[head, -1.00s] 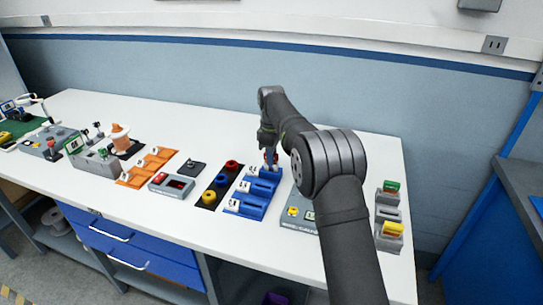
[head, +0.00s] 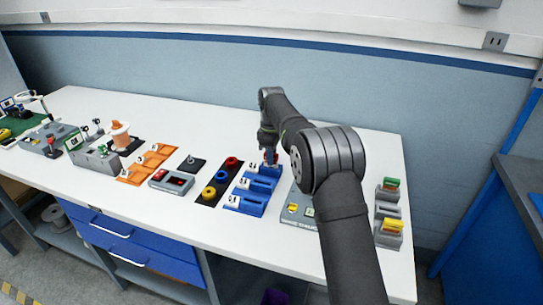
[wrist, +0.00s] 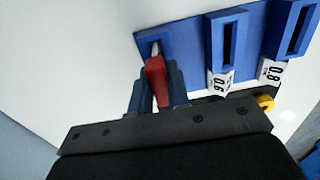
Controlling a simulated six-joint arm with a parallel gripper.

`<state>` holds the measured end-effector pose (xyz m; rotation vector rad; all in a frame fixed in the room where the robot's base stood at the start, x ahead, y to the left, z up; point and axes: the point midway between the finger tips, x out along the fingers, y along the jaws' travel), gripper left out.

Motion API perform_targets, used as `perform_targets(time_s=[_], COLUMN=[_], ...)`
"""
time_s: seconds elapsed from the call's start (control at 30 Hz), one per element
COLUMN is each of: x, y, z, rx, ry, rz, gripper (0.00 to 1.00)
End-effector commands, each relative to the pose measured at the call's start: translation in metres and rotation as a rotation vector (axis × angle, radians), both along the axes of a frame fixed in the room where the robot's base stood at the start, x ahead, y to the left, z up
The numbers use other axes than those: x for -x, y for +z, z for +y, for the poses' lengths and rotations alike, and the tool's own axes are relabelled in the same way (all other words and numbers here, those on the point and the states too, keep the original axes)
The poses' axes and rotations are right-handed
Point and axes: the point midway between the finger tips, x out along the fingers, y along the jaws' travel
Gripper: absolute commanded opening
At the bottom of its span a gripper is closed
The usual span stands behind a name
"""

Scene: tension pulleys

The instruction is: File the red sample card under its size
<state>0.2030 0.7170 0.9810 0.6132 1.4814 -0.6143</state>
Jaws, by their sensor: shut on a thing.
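My gripper (wrist: 158,95) is shut on the red sample card (wrist: 156,80) between its dark blue fingers. The card also shows small in the head view (head: 270,158). A blue card rack (wrist: 185,27) has several slotted blocks; it is right of the spools in the head view (head: 245,203). The card is at the rack's end block, farthest from the front edge. Its pale tip (wrist: 155,48) is at that block's slot; how deep it sits is unclear. The labels 0.6 (wrist: 220,84) and 0.8 (wrist: 271,70) mark the other slots in the wrist view.
Yellow, blue and red spools (head: 208,193) stand left of the rack. A grey station with a yellow part (head: 293,209) is close on its right, partly behind my arm. Grey holders with green and yellow cards (head: 391,184) stand at the right edge. White table lies free behind the rack.

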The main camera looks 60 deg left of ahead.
Motion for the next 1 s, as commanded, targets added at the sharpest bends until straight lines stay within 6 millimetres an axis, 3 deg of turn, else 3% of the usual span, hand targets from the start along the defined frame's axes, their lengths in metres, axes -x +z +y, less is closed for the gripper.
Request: perform_targets(time_s=[0.53,0.57,0.67,0.7,0.87,1.0], x=[-0.0001,-0.0001,-0.0001,-0.0001,-0.0001,-0.0001], y=[-0.0077,-0.0077,-0.0076,-0.0076,-0.0075,-0.0076], z=[0.0003,0.0004,0.0003,0.0003,0.0003,0.0002], rx=[-0.001,-0.001,-0.001,-0.001,-0.001,-0.001], ry=[0.0,0.0,0.0,0.0,0.0,0.0], rz=[0.0,0.0,0.0,0.0,-0.001,-0.001], gripper=[0.0,0.18,0.37,0.41,0.41,0.56])
